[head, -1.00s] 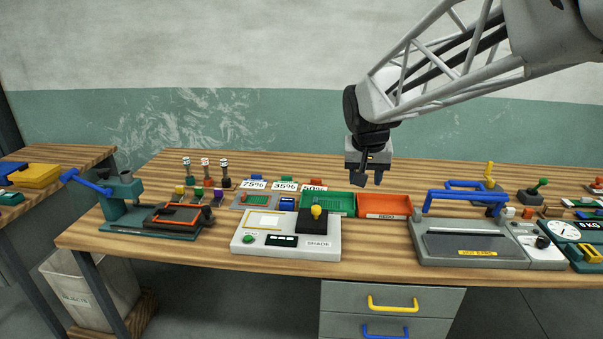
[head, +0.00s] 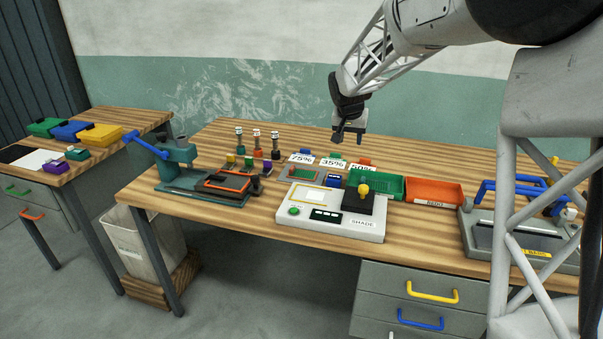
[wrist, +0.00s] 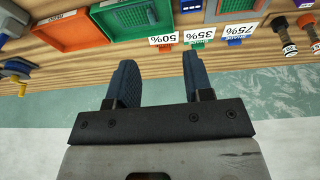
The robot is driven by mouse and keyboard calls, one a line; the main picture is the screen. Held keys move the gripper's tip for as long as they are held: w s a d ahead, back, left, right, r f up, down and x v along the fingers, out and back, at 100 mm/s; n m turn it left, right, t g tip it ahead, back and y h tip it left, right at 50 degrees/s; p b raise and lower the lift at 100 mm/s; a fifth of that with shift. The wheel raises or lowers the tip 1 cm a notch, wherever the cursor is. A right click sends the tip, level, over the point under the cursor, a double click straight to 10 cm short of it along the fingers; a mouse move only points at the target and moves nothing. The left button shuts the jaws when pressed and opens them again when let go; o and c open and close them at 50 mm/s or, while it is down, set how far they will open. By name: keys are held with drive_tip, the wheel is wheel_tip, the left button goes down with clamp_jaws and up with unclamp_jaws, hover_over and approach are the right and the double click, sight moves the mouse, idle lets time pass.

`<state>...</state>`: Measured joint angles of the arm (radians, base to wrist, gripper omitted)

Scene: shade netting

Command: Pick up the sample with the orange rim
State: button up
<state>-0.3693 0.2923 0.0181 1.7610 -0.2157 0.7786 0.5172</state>
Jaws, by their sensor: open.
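A flat dark piece with an orange rim (head: 226,183) lies on the base of a teal press (head: 178,168) with a blue handle, at the left of the bench. A small green piece (head: 303,174) with a reddish edge lies on a grey plate behind the white SHADE device; its rim colour is hard to tell. My gripper (head: 348,140) hangs open and empty above the back of the bench, right of and higher than the orange-rimmed piece. In the wrist view my gripper (wrist: 158,78) shows two separated blue fingers with nothing between them; the orange-rimmed piece is not identifiable there.
The white SHADE device (head: 331,213) stands at the bench front. A green tray (head: 390,186) and an orange tray (head: 433,192) stand to its right. Upright stamps (head: 257,142) and percentage labels (head: 333,162) stand behind. Clear wood lies along the bench back.

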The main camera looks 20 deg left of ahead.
drive_tip(key=w+a+f, duration=0.8)
drive_tip(key=a, duration=0.4)
approach(292, 167)
drive_tip(key=shift+s+f+t, duration=0.3)
drive_tip(key=shift+f+t, duration=0.1)
drive_tip(key=shift+f, duration=0.5)
drive_tip(key=shift+d+f, duration=0.1)
drive_tip(key=shift+x, duration=1.2)
drive_tip(key=shift+x, duration=2.6)
drive_tip(key=shift+w, duration=0.2)
